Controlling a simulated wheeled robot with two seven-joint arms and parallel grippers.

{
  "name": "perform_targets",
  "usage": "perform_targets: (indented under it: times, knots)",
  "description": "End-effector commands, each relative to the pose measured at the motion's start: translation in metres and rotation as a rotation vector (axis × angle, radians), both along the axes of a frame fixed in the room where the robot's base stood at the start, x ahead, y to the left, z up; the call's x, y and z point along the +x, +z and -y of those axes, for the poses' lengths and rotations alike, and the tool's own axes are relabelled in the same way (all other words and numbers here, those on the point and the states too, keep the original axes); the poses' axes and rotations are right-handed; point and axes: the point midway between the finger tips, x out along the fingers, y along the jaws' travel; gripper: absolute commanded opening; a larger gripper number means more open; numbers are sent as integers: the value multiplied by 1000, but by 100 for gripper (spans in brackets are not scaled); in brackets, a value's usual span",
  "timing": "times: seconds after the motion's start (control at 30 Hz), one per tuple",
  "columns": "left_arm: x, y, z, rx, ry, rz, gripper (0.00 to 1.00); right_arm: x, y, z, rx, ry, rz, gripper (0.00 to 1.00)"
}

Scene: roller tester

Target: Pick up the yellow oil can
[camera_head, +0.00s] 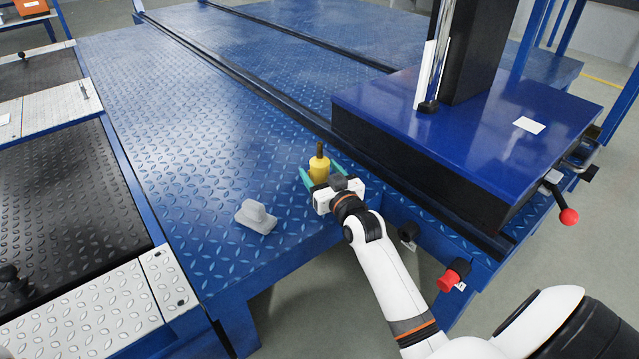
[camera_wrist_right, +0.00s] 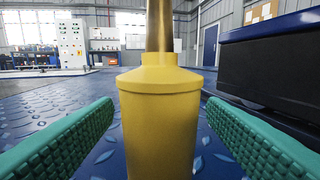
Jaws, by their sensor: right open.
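The yellow oil can (camera_head: 319,168) stands upright on the blue diamond-plate table (camera_head: 200,130), with a dark spout on top. In the right wrist view the can (camera_wrist_right: 160,120) fills the middle, its spout rising out of the top of the picture. My right gripper (camera_head: 320,175) is open, with one green finger on each side of the can. In the right wrist view a gap shows between each finger and the can. The can's lower part is hidden behind the gripper in the head view. My left gripper is not in view.
A grey block-shaped object (camera_head: 256,216) lies on the table left of my right gripper. A raised blue platform (camera_head: 470,130) with a dark column stands to the right. A red knob (camera_head: 568,217) sticks out at the right. The table is clear behind the can.

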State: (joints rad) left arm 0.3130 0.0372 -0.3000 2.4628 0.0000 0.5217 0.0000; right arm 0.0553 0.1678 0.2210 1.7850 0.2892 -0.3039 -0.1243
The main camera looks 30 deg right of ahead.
Motion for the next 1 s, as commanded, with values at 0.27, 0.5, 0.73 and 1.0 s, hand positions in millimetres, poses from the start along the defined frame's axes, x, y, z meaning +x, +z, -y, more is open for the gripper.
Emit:
perform_targets:
  times: [0.27,0.5,0.73,1.0]
  knots:
    - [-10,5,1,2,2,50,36,24,-1,3,-1,0,-1,66]
    - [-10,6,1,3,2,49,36,23,0,3,-1,0,-1,56]
    - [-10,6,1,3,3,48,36,23,0,3,-1,0,-1,19]
    - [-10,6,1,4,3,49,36,23,1,4,-1,-1,1,8]
